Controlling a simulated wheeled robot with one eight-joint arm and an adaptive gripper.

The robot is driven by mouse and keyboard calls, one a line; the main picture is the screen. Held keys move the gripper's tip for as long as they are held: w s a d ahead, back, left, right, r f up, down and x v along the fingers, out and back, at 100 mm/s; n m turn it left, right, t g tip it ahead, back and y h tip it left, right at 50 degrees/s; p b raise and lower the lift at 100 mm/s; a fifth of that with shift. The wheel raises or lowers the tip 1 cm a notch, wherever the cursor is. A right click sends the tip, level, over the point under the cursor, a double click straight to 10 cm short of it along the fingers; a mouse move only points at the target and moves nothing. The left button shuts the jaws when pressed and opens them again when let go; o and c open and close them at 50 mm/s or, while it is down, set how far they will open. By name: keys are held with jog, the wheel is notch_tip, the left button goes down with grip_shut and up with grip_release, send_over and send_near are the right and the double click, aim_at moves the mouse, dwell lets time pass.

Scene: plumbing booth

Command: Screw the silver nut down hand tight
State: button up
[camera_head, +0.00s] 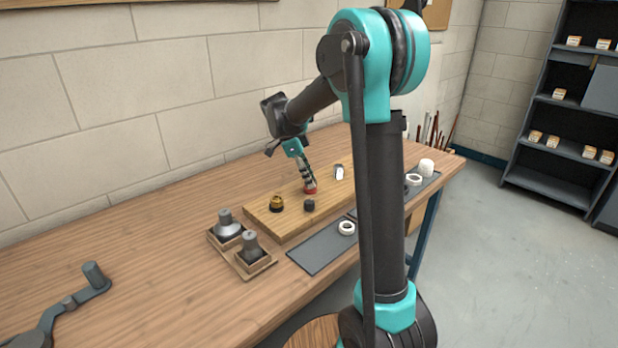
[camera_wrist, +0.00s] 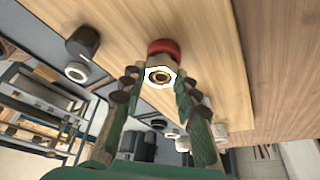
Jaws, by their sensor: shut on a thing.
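The silver nut (camera_wrist: 159,76) shows in the wrist view as a bright hexagonal ring with a brass-coloured centre, against a red round part (camera_wrist: 161,46). My gripper (camera_wrist: 157,80) has one fingertip on either side of the nut and is shut on it. In the head view my gripper (camera_head: 309,181) points down at the wooden board, right at the red part (camera_head: 310,190). The nut itself cannot be made out there behind the fingers. How far the nut sits on its thread cannot be told.
On the board (camera_head: 262,217) stand a brass-coloured fitting (camera_head: 277,204), a dark cylinder (camera_head: 309,205) and a pale piece (camera_head: 339,172). A white ring (camera_head: 346,228) lies on a dark mat (camera_head: 318,250). Grey parts stand in a wooden tray (camera_head: 246,273).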

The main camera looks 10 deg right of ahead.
jog(key=m, duration=0.2)
jog(key=m+g, duration=0.1)
jog(key=m, duration=0.1)
jog(key=shift+w+g, duration=0.15)
jog(key=shift+g, duration=0.15)
jog(key=m+y, duration=0.1)
jog(key=m, duration=0.1)
jog(key=m+g, duration=0.1)
jog(key=m, duration=0.1)
jog(key=shift+d+f+m+y, duration=0.1)
jog(key=shift+m+y, duration=0.3)
jog(key=o, duration=1.2)
jog(key=shift+o, duration=0.2)
jog(key=o, duration=0.8)
jog(key=shift+r, duration=2.5)
